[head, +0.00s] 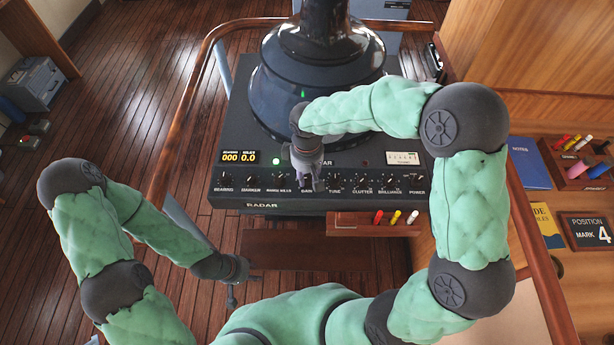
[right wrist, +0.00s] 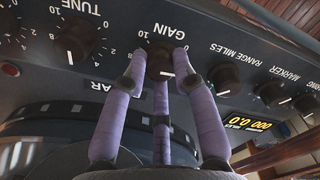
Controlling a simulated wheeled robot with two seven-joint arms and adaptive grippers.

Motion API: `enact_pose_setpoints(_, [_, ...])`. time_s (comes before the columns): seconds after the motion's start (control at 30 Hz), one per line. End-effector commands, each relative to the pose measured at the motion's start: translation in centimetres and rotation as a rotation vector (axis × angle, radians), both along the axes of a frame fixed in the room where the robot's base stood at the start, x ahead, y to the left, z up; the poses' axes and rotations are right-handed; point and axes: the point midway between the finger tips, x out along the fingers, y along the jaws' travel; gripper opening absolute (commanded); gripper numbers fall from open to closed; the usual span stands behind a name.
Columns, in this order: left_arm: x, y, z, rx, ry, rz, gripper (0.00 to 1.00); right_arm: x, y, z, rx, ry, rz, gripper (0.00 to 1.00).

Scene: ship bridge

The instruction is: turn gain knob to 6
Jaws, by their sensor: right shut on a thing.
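The radar panel (head: 262,190) carries a row of dark knobs with white labels. My right gripper (head: 308,184) reaches down over the GAIN label and hides most of that knob in the head view. In the right wrist view the panel appears upside down, and the dark gain knob (right wrist: 162,58) sits under the GAIN label. The purple-wrapped fingers of my right gripper (right wrist: 163,72) are closed around it. My left gripper (head: 232,290) hangs low, away from the panel, too small to judge.
The TUNE knob (right wrist: 78,42) and RANGE MILES knob (right wrist: 224,77) flank the gain knob closely. A tray with red, yellow and white markers (head: 396,217) is below the panel's right part. A wooden rail (head: 186,120) runs along the left.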

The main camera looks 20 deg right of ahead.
Motion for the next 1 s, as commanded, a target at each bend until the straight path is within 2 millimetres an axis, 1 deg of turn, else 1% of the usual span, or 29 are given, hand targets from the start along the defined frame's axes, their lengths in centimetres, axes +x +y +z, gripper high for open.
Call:
enact_pose_setpoints(0.03, [0.0, 0.0, -0.4, 0.0, 0.0, 0.0, 0.4, -0.1, 0.0, -0.3, 0.0, 0.001, -0.043, 0.0])
enact_pose_setpoints(0.2, [0.0, 0.0, -1.0, 0.0, 0.0, 0.0, 0.4, -0.1, 0.0, -0.3, -0.001, 0.002, -0.203, 0.0])
enact_pose_setpoints(1.0, [0.0, 0.0, -3.6, 0.0, 0.0, 0.0, 0.4, -0.1, 0.0, -0.3, -0.001, 0.002, -0.963, 0.0])
